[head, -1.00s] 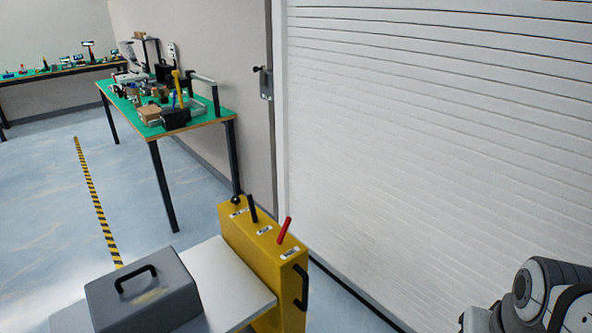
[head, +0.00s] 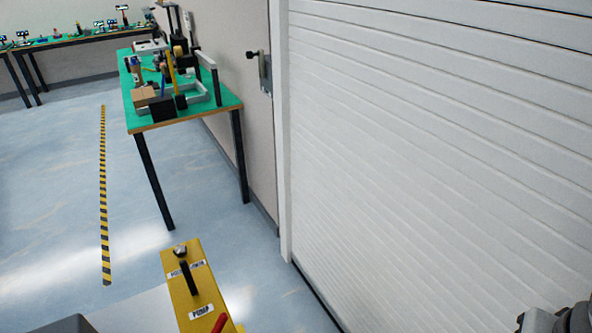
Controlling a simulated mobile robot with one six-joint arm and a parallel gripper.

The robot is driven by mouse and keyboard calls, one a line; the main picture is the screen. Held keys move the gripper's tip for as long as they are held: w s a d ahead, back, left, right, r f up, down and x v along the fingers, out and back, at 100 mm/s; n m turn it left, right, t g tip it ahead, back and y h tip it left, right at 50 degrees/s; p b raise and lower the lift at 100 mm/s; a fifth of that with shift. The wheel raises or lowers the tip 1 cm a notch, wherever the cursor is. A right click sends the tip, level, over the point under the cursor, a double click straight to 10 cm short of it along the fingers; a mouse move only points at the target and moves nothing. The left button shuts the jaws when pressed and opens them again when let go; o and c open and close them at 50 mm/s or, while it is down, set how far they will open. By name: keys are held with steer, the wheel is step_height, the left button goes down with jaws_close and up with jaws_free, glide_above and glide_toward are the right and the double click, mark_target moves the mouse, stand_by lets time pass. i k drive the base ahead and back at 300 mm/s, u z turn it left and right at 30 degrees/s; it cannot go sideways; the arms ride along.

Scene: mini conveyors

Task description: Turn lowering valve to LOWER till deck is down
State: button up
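A yellow control housing (head: 208,290) stands at the bottom of the head view, cut off by the lower edge. At its far end is a small dark and metallic knob (head: 180,251), with a white label (head: 187,270) just in front whose text is too small to read surely. A black lever (head: 189,279) stands behind a label that seems to read PUMP (head: 201,311). A red lever (head: 219,323) is partly cut off. The pale deck (head: 145,312) lies left of the housing; its height is unclear. My gripper is not in view; only part of my arm shows at bottom right.
A grey case (head: 72,325) lies at the bottom left, mostly cut off. A green-topped workbench (head: 130,112) with several items stands beyond the housing. A white roller shutter (head: 430,150) fills the right side. Open floor with a striped line (head: 103,190) lies to the left.

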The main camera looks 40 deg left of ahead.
mark_target(180, 252)
steer(key=u, duration=0.1)
steer(key=i, duration=0.15)
steer(key=u, duration=2.35)
steer(key=k, duration=0.75)
steer(key=i, duration=1.25)
steer(key=u, duration=0.1)
